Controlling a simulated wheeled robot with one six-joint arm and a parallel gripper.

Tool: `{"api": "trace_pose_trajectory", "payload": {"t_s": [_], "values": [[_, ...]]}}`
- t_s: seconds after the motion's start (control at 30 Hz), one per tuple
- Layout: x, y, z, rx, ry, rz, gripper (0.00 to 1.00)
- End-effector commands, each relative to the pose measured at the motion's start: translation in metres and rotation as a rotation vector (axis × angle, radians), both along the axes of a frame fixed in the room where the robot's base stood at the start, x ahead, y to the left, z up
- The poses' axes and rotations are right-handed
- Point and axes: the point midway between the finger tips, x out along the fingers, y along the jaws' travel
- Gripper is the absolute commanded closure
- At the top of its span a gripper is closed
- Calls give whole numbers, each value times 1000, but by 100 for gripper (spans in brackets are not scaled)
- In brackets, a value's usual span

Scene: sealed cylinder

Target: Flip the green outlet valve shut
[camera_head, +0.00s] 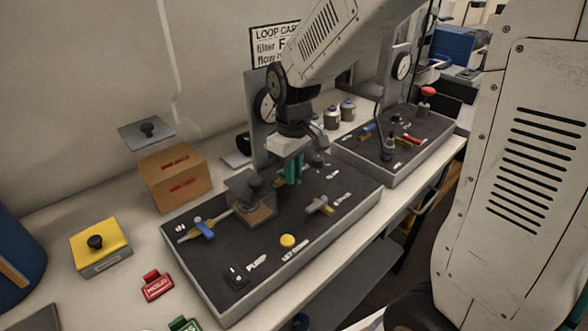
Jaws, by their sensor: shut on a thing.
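My gripper (292,172) reaches down over the back part of the near black panel (270,240). It is shut at the green outlet valve (280,181), whose brass part shows just left of the fingers. Green upright pieces show under the gripper's pale body; I cannot clearly separate the valve's handle from the fingers, so its angle is hard to tell. A blue-handled valve (204,228) sits at the panel's left end by the IN label. A grey-handled valve (319,205) sits to the right of my gripper.
A clear housing with a dark knob (254,190) stands close left of my gripper. A gauge (264,106) on an upright plate is behind. A second panel (400,145) is at the right. A cardboard box (174,178) and yellow box (100,247) stand left.

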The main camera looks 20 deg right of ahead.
Motion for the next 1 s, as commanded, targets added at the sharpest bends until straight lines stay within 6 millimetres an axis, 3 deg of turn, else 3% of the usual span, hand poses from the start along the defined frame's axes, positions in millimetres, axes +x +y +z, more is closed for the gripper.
{"api": "trace_pose_trajectory", "payload": {"t_s": [0.2, 0.5, 0.53, 0.6, 0.87, 1.0], "values": [[-2, 4, 0, 0, 0, -141, 100], [-2, 5, 0, 1, 0, -158, 100], [-2, 5, 0, 1, 0, -158, 84], [-2, 5, 0, 1, 0, -158, 65], [-2, 5, 0, 0, 0, -157, 65], [-1, 5, 10, 0, -3, -156, 65]]}}
